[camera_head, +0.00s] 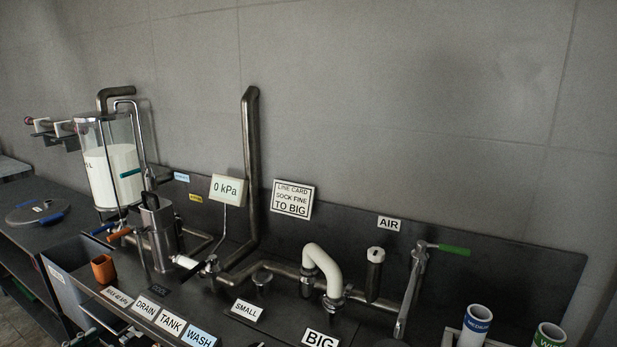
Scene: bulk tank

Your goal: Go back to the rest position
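Neither of my grippers shows in the head view. The bench (215,318) carries a piped rig. A clear tank (110,170) holding white liquid stands at the left. A white curved hose or pipe (322,265) arches between fittings near the labels SMALL (247,310) and BIG (320,339). A display (227,189) reads 0 kPa. A card (292,199) reads LINE CARD SOCK FINE TO BIG.
A steel canister (160,235) and an orange cup (103,268) stand at the left. Two white rolls with blue (475,324) and green (549,336) bands stand at the front right. A tall pipe (250,165) rises mid-bench. A dark side counter (45,235) is at the left.

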